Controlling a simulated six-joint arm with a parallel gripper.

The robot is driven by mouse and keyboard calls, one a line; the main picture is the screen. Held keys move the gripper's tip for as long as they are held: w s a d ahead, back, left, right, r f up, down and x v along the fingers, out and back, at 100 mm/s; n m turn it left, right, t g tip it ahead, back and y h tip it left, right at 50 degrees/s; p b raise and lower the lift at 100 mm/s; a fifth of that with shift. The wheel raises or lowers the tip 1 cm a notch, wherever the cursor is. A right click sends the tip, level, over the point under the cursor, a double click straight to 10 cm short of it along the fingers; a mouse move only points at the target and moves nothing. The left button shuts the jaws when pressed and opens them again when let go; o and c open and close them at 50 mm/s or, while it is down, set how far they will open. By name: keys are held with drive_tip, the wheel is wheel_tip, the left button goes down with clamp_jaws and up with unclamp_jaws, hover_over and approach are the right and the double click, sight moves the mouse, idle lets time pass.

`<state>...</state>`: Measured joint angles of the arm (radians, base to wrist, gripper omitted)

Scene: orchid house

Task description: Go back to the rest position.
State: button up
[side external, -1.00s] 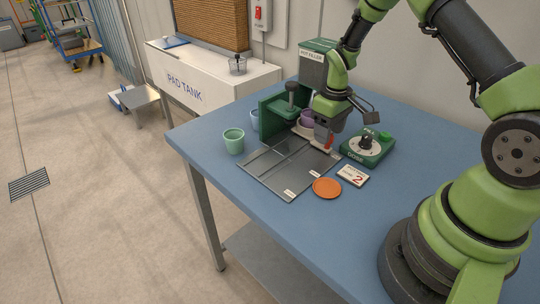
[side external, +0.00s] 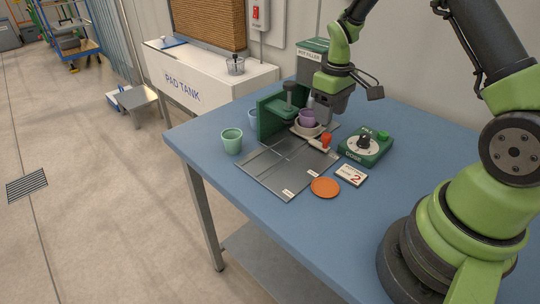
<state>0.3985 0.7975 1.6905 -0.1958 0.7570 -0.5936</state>
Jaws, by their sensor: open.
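My gripper (side external: 316,101) is raised above the pot filler, with its fingertips over a purple pot (side external: 307,116). The gripper is open, and its fingers are small and partly hidden in this view. The purple pot sits in a pale round dish (side external: 297,129) at the green pot filler (side external: 270,120). I cannot tell whether a fingertip touches the pot's rim. My arm is bent above the back right of the blue table.
A mint green pot (side external: 232,142) and a pale blue pot (side external: 253,120) stand left of the filler. A grey tray (side external: 268,170), an orange saucer (side external: 325,187), a number 2 card (side external: 351,175) and a green dial box (side external: 366,147) lie in front. The table's front left (side external: 225,185) is clear.

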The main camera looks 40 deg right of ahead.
drive_tip(key=s+a+r+m+t, duration=0.1)
drive_tip(key=s+a+r+t, duration=0.1)
drive_tip(key=a+r, duration=0.45)
drive_tip(key=s+a+r+m+t, duration=0.1)
drive_tip(key=s+a+r+t, duration=0.15)
drive_tip(key=r, duration=0.75)
drive_tip(key=s+a+r+m+t+y, duration=0.1)
drive_tip(key=s+a+r, duration=0.1)
drive_tip(key=s, duration=0.4)
drive_tip(key=s+a+r+m+t+y, duration=0.1)
drive_tip(key=s+a+r, duration=0.1)
drive_tip(key=s+a, duration=0.3)
drive_tip(key=shift+s+r+t, duration=0.25)
drive_tip(key=shift+s+t, duration=0.1)
drive_tip(key=shift+s, duration=0.6)
